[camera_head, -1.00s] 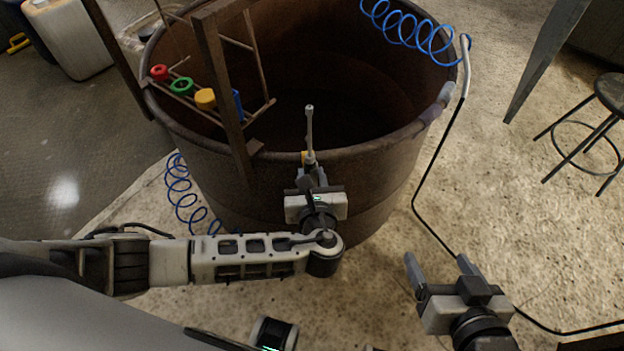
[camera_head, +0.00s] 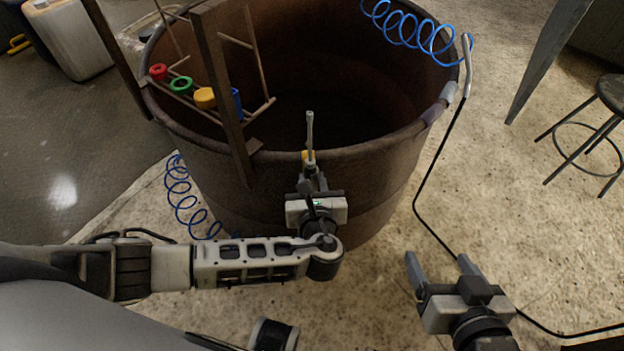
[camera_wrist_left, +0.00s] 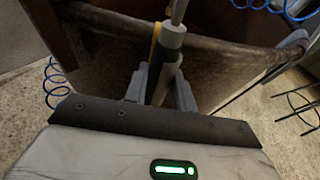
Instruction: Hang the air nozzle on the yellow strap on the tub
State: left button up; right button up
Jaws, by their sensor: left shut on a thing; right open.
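The air nozzle (camera_head: 310,130), grey with a slim metal tube, stands upright at the near rim of the rusty brown tub (camera_head: 385,165). My left gripper (camera_head: 312,178) is shut on its lower body, just outside the rim. The left wrist view shows the nozzle (camera_wrist_left: 170,50) between the fingers. A narrow yellow piece (camera_wrist_left: 155,42) lies along its left side; I cannot tell whether it is the strap or part of the nozzle, nor whether they touch. My right gripper (camera_head: 438,262) is open and empty over the floor, right of the tub.
A wooden frame with several coloured rings, including a green one (camera_head: 181,85), leans over the tub's left rim. A blue coiled hose (camera_head: 410,32) hangs at the back right, and another (camera_head: 180,190) at the left. A stool (camera_head: 612,95) stands right.

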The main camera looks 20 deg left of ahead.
pick_arm(q)
jog(key=shift+f, duration=0.4)
jog(key=shift+f+b, duration=0.2)
jog(key=shift+b, duration=0.1)
jog(key=shift+f, duration=0.5)
jog(key=o, duration=0.8)
